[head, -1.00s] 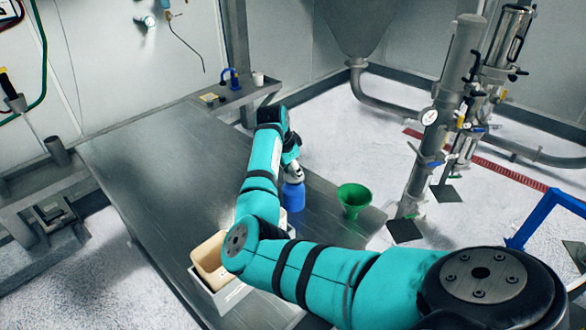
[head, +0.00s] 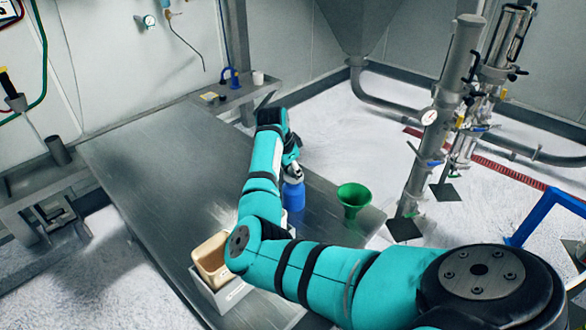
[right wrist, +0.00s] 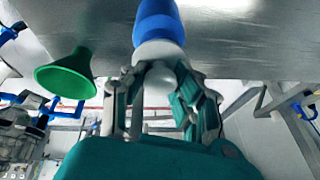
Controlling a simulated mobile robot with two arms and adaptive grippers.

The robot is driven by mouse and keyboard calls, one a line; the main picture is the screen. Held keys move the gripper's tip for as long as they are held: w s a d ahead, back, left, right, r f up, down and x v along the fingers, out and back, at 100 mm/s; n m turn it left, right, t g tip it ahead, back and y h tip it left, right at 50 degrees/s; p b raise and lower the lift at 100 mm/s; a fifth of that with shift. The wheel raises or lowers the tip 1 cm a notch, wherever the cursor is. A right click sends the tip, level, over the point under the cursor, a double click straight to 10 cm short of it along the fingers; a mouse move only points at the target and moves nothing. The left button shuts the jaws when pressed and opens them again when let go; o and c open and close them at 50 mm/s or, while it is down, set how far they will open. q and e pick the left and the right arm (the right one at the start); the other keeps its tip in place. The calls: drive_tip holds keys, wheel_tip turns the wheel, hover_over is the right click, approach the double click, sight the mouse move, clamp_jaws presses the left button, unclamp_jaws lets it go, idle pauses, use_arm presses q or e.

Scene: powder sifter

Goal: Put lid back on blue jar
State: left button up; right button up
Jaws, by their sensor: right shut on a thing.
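The blue jar (head: 293,195) stands on the metal table (head: 165,175), to the left of a green funnel. A pale lid (head: 293,174) is at the jar's top. My right gripper (head: 292,163) is at the lid, directly above the jar. In the right wrist view my right gripper (right wrist: 158,85) is shut on the lid (right wrist: 158,52), with fingers on both sides. There the blue jar (right wrist: 156,22) lines up with the lid, and they appear to touch; whether the lid is seated, I cannot tell. My left gripper is not in view.
A green funnel (head: 354,198) stands right of the jar; it also shows in the right wrist view (right wrist: 68,76). A grey box (head: 222,294) with a beige container (head: 211,262) sits at the table's near edge. The table's left part is clear.

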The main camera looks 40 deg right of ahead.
idle(0.4)
drive_tip(key=o, duration=1.1)
drive_tip(key=shift+c, duration=0.2)
drive_tip(key=shift+o, duration=0.3)
drive_tip(key=o, duration=0.4)
drive_tip(key=shift+r+p, duration=3.4)
drive_tip(key=shift+r, duration=0.1)
